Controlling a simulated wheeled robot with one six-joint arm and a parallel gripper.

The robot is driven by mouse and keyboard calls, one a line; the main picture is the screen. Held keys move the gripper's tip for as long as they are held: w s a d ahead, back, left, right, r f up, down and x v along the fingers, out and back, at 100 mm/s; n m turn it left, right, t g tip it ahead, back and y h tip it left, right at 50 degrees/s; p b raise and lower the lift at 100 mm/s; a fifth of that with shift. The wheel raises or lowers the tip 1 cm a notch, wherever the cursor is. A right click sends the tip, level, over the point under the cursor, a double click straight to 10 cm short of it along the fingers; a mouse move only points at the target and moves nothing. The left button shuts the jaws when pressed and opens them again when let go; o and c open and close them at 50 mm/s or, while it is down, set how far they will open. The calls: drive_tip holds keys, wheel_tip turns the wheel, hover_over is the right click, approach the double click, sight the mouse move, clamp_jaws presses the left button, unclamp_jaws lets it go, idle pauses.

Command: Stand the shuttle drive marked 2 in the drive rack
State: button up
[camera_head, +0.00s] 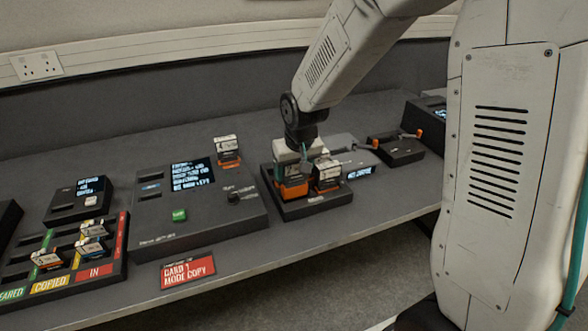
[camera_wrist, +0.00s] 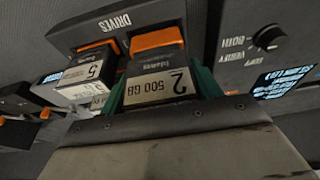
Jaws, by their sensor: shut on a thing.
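The shuttle drive marked 2 (camera_wrist: 168,82) has a pale label reading 500 GB and an orange end. My gripper (camera_wrist: 161,90) is shut on it, with a green finger on each side. In the head view my gripper (camera_head: 298,153) points down over the drive rack (camera_head: 310,208), a black tray that reads DRIVES in the wrist view (camera_wrist: 122,24). Drive 2 (camera_head: 291,187) is upright at the rack's left place, orange end down. I cannot tell whether it rests on the rack floor. A drive marked 5 (camera_wrist: 84,74) stands beside it, also in the head view (camera_head: 327,174).
Left of the rack is a copier console (camera_head: 200,215) with a screen, green button and knob; another drive (camera_head: 227,150) stands at its back. A card tray (camera_head: 75,270) is at far left. A black holder with orange pieces (camera_head: 396,150) is behind right. The desk front edge is close.

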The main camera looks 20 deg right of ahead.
sight(294, 180)
drive_tip(key=shift+f, duration=1.95)
idle(1.4)
drive_tip(key=o, duration=1.6)
drive_tip(key=shift+r, duration=0.1)
drive_tip(key=shift+r, duration=3.65)
drive_tip(key=shift+s, duration=0.1)
drive_tip(key=s+d+r, duration=0.1)
drive_tip(key=s+r, duration=0.3)
drive_tip(key=s, duration=0.6)
drive_tip(key=s+d+r+g, duration=0.1)
drive_tip(key=s+r, duration=0.3)
drive_tip(key=s, duration=0.6)
drive_tip(key=s+d+r+g, duration=0.1)
drive_tip(key=s+r, duration=0.3)
drive_tip(key=s, duration=0.6)
drive_tip(key=shift+r, duration=0.4)
